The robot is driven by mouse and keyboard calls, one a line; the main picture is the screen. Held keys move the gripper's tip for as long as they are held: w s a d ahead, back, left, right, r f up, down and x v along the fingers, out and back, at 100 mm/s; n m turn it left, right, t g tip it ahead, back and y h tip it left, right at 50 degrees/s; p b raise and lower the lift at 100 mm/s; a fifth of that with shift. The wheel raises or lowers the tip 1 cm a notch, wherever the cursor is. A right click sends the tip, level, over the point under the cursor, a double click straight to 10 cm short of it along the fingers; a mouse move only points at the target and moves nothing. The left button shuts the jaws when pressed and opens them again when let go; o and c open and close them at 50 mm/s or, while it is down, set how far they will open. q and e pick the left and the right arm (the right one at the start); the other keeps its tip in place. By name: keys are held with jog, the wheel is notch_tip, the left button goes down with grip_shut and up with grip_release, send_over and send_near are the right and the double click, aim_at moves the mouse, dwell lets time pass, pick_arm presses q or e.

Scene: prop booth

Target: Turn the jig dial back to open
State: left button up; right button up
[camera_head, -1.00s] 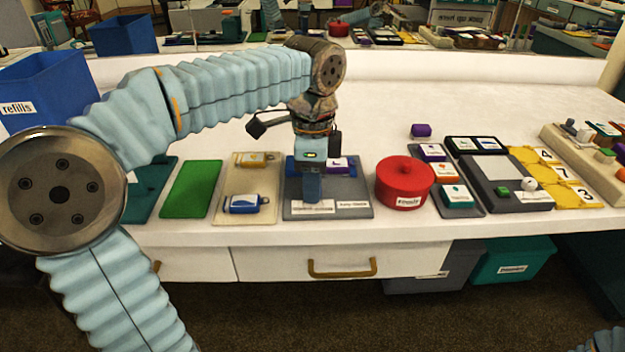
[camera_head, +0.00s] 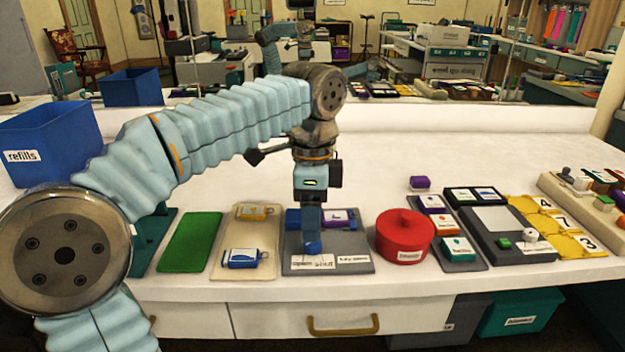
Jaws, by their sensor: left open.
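The jig looks to be the grey plate (camera_head: 352,263) on the white bench, with a blue block and a purple piece (camera_head: 337,217) at its back and white labels along its front. A small blue knob (camera_head: 313,248), probably the dial, sits on its left part; its setting is too small to read. My left gripper (camera_head: 311,233) points down directly over the knob, open. Its fingers partly hide the knob and the blue block behind; I cannot tell whether they touch the knob. My right gripper is not in view.
A red lidded pot (camera_head: 404,240) stands close right of the plate. A beige tray (camera_head: 232,268) with tagged items and a green mat (camera_head: 190,242) lie left. A blue refills bin (camera_head: 48,145) stands far left. The bench behind the plate is mostly clear.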

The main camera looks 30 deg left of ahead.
pick_arm(q)
notch_tip(320, 180, up, 9)
dwell(0.7)
